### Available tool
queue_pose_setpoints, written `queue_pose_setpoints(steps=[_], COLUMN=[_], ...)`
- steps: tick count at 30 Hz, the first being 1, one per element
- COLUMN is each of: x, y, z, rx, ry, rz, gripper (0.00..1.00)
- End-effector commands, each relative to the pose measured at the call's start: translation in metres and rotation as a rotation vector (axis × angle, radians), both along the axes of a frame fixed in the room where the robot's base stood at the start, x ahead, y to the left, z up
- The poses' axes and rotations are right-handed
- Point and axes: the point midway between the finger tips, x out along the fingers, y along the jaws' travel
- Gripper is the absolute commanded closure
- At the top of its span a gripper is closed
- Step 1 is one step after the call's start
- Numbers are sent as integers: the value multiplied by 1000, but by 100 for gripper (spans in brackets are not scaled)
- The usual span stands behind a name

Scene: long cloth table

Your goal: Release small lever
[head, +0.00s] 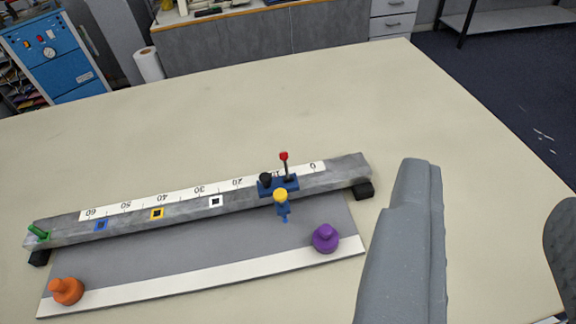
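A grey beam (130,225) with a numbered white scale lies on the table. A blue slider (290,186) sits on it near the right end. The slider carries a thin upright lever with a red ball tip (284,156), a black knob (265,179) and a yellow-topped blue piece (281,197) on its front side. A small green lever (39,233) is at the beam's left end. I cannot tell which one is the small lever. My gripper (495,185) shows at the right as two grey fingers set wide apart, empty, right of the beam and touching nothing.
A grey board (200,250) with a white front strip lies before the beam. An orange knob (66,290) and a purple knob (325,238) stand on it. Black feet (363,190) support the beam. The cloth table (330,105) behind is clear.

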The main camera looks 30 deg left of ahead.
Motion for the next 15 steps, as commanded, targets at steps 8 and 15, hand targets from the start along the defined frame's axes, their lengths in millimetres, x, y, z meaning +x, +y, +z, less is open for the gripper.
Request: queue_pose_setpoints(steps=[8,15], x=[61,117], y=[30,56], z=[-12,-35], rx=[-28,-63], ry=[119,238], rz=[33,73], gripper=[68,68])
